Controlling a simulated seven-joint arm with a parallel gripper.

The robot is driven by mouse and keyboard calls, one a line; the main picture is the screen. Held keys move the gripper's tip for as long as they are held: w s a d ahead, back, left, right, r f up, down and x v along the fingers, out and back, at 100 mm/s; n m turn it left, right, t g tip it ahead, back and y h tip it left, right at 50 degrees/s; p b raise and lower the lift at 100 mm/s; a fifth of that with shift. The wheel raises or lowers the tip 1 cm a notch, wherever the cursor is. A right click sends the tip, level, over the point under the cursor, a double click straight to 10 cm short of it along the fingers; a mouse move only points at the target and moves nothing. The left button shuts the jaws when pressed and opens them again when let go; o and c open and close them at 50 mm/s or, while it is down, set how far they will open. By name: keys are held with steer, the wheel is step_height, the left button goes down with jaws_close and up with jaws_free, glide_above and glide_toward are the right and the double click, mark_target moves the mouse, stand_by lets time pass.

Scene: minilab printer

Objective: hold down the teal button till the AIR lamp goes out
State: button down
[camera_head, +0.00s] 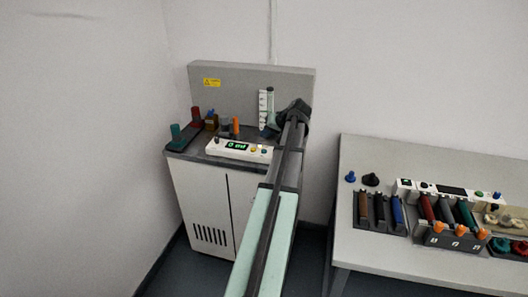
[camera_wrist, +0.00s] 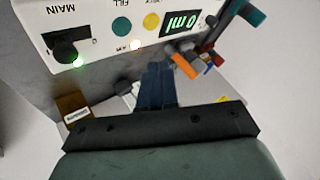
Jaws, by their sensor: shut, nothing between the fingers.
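The white control panel (camera_wrist: 98,32) shows upside down in the wrist view, and in the head view (camera_head: 225,150) it sits on the printer cabinet. The round teal button (camera_wrist: 121,26), labelled FILL, is beside a yellow CHECK button (camera_wrist: 152,22). The AIR lamp (camera_wrist: 135,45) glows pale and bright by the panel edge. The display (camera_wrist: 181,23) reads 0 ml. My gripper (camera_wrist: 158,68) is shut and empty, its fingertips in view just off the panel edge near the lamp, apart from the teal button. In the head view my arm hides the fingers.
An orange bottle (camera_head: 236,126), a brown bottle (camera_head: 211,121) and red and teal pieces stand behind the panel. A side table (camera_head: 350,232) at right holds cartridges and another panel.

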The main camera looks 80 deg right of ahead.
mark_target(266, 151)
steer(key=shift+f, duration=2.25)
steer(key=shift+f, duration=0.2)
steer(key=shift+f, duration=0.25)
steer(key=shift+f, duration=0.45)
stand_by(3.8)
steer(key=shift+r, duration=0.9)
